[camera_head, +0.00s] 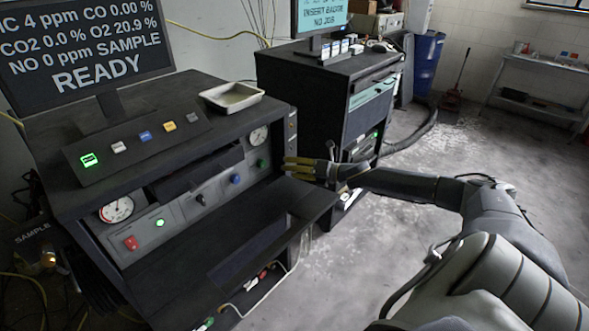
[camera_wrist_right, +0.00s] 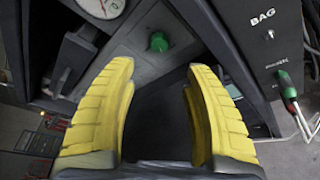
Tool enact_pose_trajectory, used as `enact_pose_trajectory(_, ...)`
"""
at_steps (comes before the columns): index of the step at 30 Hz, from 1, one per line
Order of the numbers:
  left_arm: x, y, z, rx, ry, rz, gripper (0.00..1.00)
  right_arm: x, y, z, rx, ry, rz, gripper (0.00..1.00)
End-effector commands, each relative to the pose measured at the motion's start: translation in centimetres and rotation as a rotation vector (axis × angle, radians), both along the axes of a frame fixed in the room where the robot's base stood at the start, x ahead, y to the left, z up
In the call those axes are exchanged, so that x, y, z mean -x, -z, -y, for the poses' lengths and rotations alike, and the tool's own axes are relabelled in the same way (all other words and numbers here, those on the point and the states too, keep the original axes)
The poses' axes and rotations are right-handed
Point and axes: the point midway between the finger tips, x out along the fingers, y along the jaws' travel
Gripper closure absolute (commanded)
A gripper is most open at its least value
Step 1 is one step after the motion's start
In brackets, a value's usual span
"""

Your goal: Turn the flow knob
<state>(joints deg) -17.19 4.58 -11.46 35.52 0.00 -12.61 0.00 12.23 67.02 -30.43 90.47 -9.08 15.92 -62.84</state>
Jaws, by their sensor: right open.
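The dark console's sloped front panel (camera_head: 180,212) carries several knobs. A green knob (camera_head: 262,163) is at its right end, a blue knob (camera_head: 236,179) beside it, a black knob (camera_head: 200,198) further left, and a red knob (camera_head: 131,243) at the left end. I cannot read which one is labelled flow. My right gripper (camera_head: 290,168) has yellow fingers and is open and empty, just right of the green knob. In the right wrist view the green knob (camera_wrist_right: 157,42) lies beyond and between the open fingertips (camera_wrist_right: 160,68), apart from them. My left gripper is not in view.
Gauges sit at the panel's ends (camera_head: 116,209) (camera_head: 258,136). A ledge (camera_head: 290,205) juts out below the panel. A side panel marked BAG (camera_wrist_right: 270,50) is close by the right finger. A tray (camera_head: 232,97) is on top. Open floor lies right.

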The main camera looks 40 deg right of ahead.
Motion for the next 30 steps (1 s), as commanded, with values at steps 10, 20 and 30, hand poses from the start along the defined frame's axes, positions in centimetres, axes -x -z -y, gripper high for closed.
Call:
enact_pose_trajectory(10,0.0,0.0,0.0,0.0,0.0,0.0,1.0,0.9,-0.2,0.3,0.0,-0.002,-0.001,0.49)
enact_pose_trajectory(20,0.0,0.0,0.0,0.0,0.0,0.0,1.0,0.8,-0.3,0.3,0.0,-0.002,0.001,0.49)
enact_pose_trajectory(30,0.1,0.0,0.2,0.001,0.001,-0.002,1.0,-3.2,-7.1,-2.1,0.004,-0.042,0.117,0.49)
